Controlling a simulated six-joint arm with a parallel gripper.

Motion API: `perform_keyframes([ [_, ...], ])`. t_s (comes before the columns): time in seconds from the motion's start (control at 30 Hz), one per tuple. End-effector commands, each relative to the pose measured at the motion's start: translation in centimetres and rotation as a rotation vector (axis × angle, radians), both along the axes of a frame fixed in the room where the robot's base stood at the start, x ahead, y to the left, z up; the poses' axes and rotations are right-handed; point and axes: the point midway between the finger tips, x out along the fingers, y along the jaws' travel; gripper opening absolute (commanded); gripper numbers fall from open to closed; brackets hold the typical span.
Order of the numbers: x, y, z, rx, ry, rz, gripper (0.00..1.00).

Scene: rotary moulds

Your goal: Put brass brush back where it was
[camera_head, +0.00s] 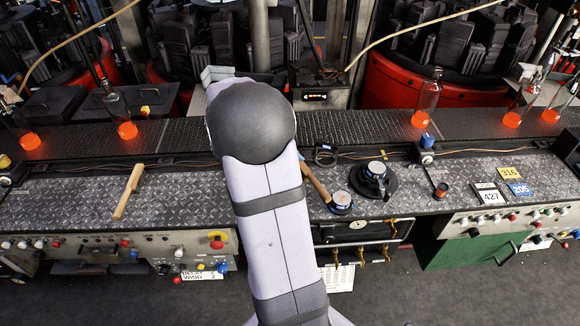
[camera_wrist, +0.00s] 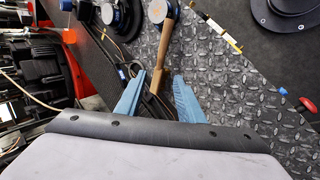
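My gripper shows in the wrist view (camera_wrist: 160,72) with its two blue fingers spread apart. In the head view the same handle (camera_head: 316,184) shows right of my arm, on the bench. My arm hides the gripper there. A separate wooden-handled piece (camera_head: 128,191), possibly the brush, lies tilted on the left bench; its bristles cannot be made out.
A black round stand (camera_head: 374,180) sits right of the wooden-handled tool. Number plates (camera_head: 489,194) lie on the right bench. Glass bottles with glowing orange bases (camera_head: 427,97) stand along the back ledge. Bare diamond plate (camera_head: 190,190) is free on the left bench.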

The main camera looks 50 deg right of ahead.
Motion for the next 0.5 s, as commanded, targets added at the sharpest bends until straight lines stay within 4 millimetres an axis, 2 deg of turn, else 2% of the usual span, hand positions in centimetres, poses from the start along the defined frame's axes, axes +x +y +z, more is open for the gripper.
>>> perform_keyframes([
  [0.17, 0.1, 0.4, 0.0, 0.006, -0.002, 0.004, 0.35],
  [0.27, 0.2, 2.4, -0.4, 0.040, -0.011, 0.022, 0.35],
  [0.37, 0.3, 6.7, -1.1, 0.115, -0.027, 0.063, 0.35],
  [0.47, -0.3, 12.8, -2.0, 0.223, -0.047, 0.117, 0.35],
  [0.5, -0.7, 15.5, -2.5, 0.272, -0.055, 0.140, 0.35],
])
